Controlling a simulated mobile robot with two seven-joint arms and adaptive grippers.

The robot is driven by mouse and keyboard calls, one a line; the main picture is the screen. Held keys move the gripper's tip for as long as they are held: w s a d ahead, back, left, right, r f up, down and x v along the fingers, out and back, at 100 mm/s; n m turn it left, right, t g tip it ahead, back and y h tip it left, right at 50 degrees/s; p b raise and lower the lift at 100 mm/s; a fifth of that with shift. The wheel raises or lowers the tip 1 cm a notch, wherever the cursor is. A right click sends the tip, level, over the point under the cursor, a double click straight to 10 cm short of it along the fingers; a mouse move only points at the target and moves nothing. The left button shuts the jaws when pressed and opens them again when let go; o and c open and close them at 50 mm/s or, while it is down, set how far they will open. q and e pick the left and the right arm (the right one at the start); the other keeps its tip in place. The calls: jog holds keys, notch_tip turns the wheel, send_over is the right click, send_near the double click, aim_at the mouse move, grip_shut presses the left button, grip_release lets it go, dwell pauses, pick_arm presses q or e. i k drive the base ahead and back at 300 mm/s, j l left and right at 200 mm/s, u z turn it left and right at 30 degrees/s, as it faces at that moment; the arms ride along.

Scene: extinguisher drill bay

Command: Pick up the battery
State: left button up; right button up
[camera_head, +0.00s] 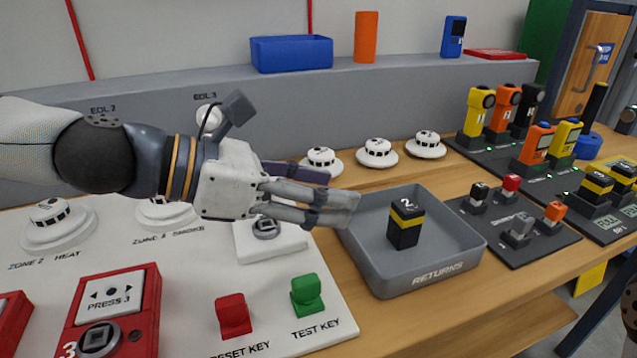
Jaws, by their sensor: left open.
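A black battery (405,226) with a yellow band and a 2 on its top stands upright in the grey RETURNS tray (440,268). My left gripper (338,190) reaches in from the left, fingers pointing right. It is open and empty, with its fingertips at the tray's left rim, left of the battery and apart from it. More black and yellow batteries (598,188) stand in a dark charger base at the right. My right gripper does not show.
A white panel with a red key (233,314), a green key (307,294) and detectors lies at the left. White detectors (377,152) stand behind the tray. A dark pad with small switches (517,228) is right of it. Torches (478,110) stand farther back. A blue bin (291,53) sits on the ledge.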

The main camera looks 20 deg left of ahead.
aim_at(596, 186)
jog(key=k, duration=1)
